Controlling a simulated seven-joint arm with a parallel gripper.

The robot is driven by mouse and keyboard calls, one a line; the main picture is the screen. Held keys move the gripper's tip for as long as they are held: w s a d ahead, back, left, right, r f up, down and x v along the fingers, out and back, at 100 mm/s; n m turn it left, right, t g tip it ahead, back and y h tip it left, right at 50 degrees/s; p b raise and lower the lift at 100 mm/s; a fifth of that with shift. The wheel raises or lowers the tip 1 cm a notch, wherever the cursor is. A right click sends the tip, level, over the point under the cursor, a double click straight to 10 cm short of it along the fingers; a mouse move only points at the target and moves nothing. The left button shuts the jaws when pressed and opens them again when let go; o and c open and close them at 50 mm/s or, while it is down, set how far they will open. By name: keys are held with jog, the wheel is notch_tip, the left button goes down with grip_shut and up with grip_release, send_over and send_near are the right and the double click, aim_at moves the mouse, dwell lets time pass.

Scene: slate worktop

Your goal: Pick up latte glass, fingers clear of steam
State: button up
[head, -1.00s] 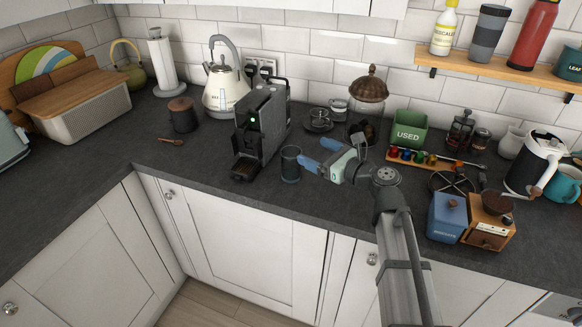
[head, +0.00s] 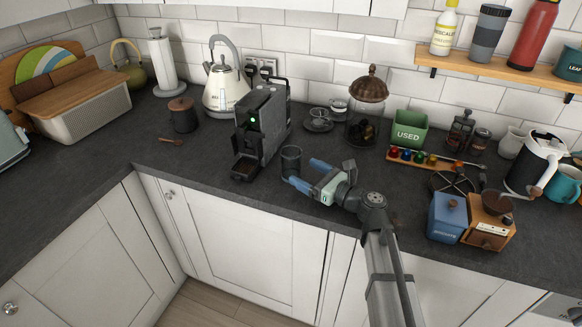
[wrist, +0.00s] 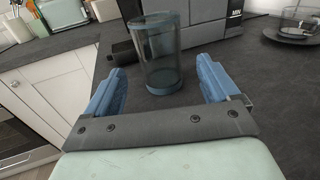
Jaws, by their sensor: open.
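The latte glass (head: 291,160) is a clear, bluish, empty-looking tumbler standing upright on the worktop, just right of the black coffee machine (head: 262,130). It also shows in the wrist view (wrist: 160,60), ahead of and between my fingers. My gripper (head: 304,175) is open, with blue fingers pointing at the glass from the right and front. In the wrist view my gripper (wrist: 163,88) has one finger to each side of the glass's lower part, with gaps on both sides. I see no steam in either view.
The coffee machine stands close behind and left of the glass. A glass jar with a brown lid (head: 366,105) and a green USED bin (head: 409,128) stand behind my arm. A capsule rack (head: 430,160) lies to the right. The worktop's front edge is near.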

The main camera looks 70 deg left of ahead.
aim_at(298, 168)
jog(key=shift+x, duration=3.2)
jog(key=shift+c, duration=0.2)
jog(key=c, duration=1.1)
jog(key=shift+c, duration=0.2)
jog(key=shift+r, duration=0.15)
